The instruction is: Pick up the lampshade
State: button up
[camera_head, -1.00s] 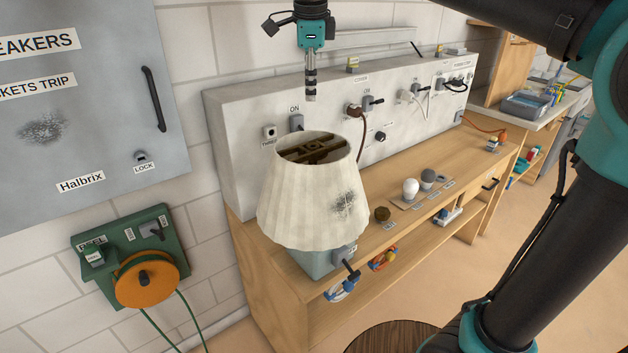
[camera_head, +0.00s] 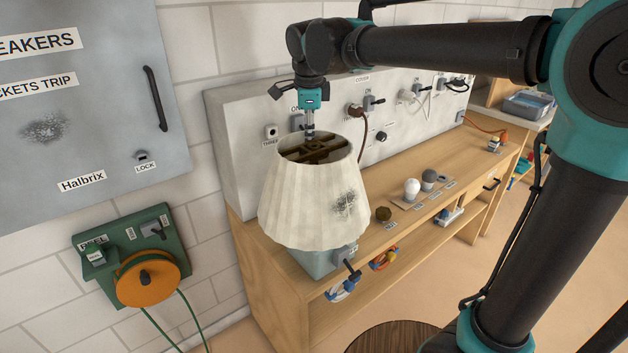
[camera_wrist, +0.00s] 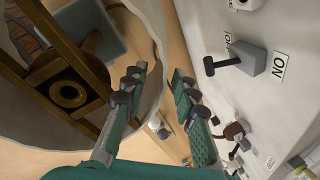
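The lampshade (camera_head: 310,205) is cream, pleated and tapered, with a dark smudge on its front. It stands upright over a grey-green base (camera_head: 322,262) on the wooden bench. My gripper (camera_head: 310,132) points down at the shade's back rim, and its lower end is partly hidden there. In the wrist view the shade's wall (camera_wrist: 150,22) and its inner wooden cross frame (camera_wrist: 68,92) fill the left. My open gripper (camera_wrist: 159,72) has one finger over the shade's inside and the other outside, with the wall between them. I cannot tell whether either finger touches it.
A white switch panel (camera_head: 235,150) stands close behind the shade, and its switch lever (camera_wrist: 235,62) is near my outer finger. Bulbs (camera_head: 412,188) sit on the wooden bench (camera_head: 440,215) to the right. A grey breaker cabinet (camera_head: 90,100) and an orange cable reel (camera_head: 150,280) are at left.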

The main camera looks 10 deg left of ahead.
jog(key=shift+x, duration=1.15)
grip_shut()
